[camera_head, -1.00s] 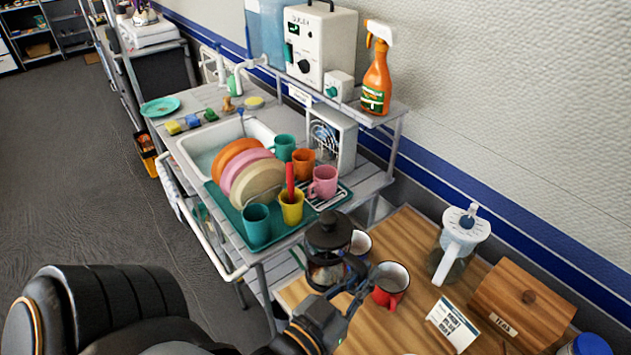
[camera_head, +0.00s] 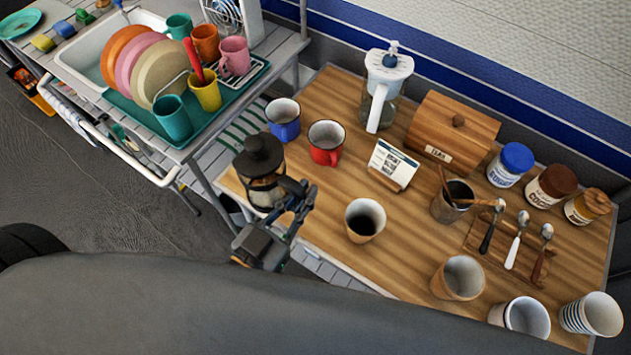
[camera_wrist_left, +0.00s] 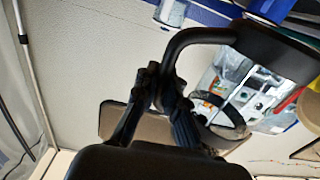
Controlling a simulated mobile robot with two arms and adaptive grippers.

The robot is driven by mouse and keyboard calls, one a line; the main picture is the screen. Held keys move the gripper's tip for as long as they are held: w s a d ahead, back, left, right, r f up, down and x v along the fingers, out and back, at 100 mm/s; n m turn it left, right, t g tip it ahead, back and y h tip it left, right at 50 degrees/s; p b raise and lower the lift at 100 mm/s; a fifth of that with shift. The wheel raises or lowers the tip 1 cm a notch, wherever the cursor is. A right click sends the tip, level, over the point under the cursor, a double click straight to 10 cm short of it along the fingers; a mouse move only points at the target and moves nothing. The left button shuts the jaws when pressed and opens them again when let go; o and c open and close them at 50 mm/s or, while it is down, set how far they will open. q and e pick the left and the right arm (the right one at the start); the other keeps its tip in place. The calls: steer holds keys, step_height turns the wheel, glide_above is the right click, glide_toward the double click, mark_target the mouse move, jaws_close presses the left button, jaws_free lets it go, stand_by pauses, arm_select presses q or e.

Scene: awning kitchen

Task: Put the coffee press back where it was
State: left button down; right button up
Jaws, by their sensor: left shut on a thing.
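The coffee press (camera_head: 262,178) has a black lid and a glass body. It appears upright at the left edge of the wooden table in the head view. My left gripper (camera_head: 291,196) is at its right side and shut on its black handle. In the left wrist view, the fingers (camera_wrist_left: 160,95) close on the curved handle, and the glass of the press (camera_wrist_left: 245,88) shows beside them. I cannot tell whether its base touches the table. My right gripper is not in view.
A red mug (camera_head: 325,153) and a blue mug (camera_head: 284,130) stand close behind the press. A sign card (camera_head: 394,163), water pitcher (camera_head: 377,95) and wooden box (camera_head: 452,128) are farther back. The dish rack (camera_head: 183,140) is at left.

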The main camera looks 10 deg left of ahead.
arm_select(q)
steer(key=shift+w+d+f, duration=0.2)
steer(key=shift+w+f, duration=1.2)
steer(key=shift+f, duration=0.3)
steer(key=shift+w+d+f, duration=0.15)
steer(key=shift+w+f, duration=1.2)
steer(key=shift+f, duration=0.4)
steer(key=shift+w+d+f, duration=0.2)
steer(key=shift+w+f, duration=1.2)
steer(key=shift+f, duration=0.3)
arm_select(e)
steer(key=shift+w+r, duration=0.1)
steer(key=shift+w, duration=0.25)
arm_select(q)
steer(key=shift+f, duration=0.15)
steer(key=c, duration=1.4)
jaws_free()
steer(key=shift+f, duration=0.1)
steer(key=shift+s, duration=0.1)
